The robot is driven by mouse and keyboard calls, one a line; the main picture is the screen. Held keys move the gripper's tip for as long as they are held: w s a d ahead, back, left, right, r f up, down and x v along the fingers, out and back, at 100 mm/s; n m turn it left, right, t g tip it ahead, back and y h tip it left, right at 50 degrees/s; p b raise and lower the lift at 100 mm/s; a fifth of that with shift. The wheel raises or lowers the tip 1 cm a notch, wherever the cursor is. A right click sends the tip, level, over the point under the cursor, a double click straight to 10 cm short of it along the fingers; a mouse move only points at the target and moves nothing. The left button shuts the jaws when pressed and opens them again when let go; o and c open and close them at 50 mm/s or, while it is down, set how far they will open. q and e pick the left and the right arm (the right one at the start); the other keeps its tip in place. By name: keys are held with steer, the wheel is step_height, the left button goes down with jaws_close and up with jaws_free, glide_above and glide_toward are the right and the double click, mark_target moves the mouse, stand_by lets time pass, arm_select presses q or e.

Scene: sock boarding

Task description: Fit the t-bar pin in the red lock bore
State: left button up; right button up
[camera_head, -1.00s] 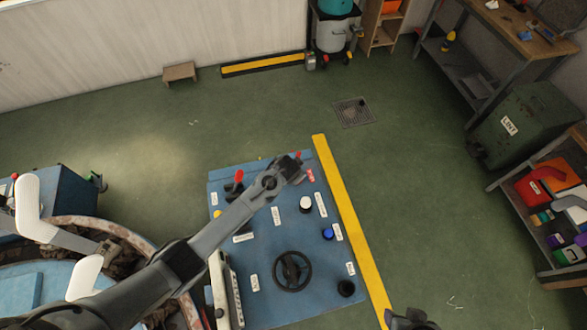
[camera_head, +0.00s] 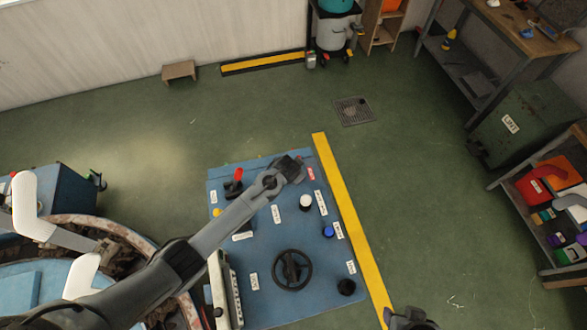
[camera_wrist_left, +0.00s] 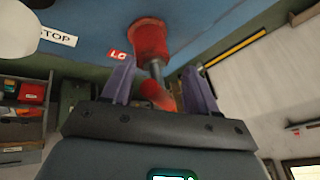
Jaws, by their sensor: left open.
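In the left wrist view the red lock bore (camera_wrist_left: 150,40) is a round red boss on the blue panel. The t-bar pin (camera_wrist_left: 158,92) has a grey shaft and a red handle. Its shaft meets the mouth of the bore; how deep it sits I cannot tell. My left gripper (camera_wrist_left: 160,68) is open, its two purple fingers on either side of the pin, with gaps beside the handle. In the head view my left gripper (camera_head: 290,167) hides the pin and bore. A dark part, seemingly my right gripper (camera_head: 410,319), shows at the bottom edge; its jaws are unclear.
The blue panel (camera_head: 225,280) carries a red lever (camera_head: 234,183), a black handwheel (camera_head: 292,269), a white knob (camera_head: 306,203), a blue knob (camera_head: 328,232) and a black knob (camera_head: 346,287). A red label (camera_head: 311,174) is beside the left gripper. Green floor lies clear beyond the yellow stripe (camera_head: 345,215).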

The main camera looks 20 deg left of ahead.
arm_select(q)
steer(key=shift+s+r, duration=0.3)
steer(key=shift+r, duration=0.3)
steer(key=p+v, duration=0.1)
steer(key=v, duration=0.8)
steer(key=shift+r, duration=0.2)
steer(key=shift+s, duration=0.1)
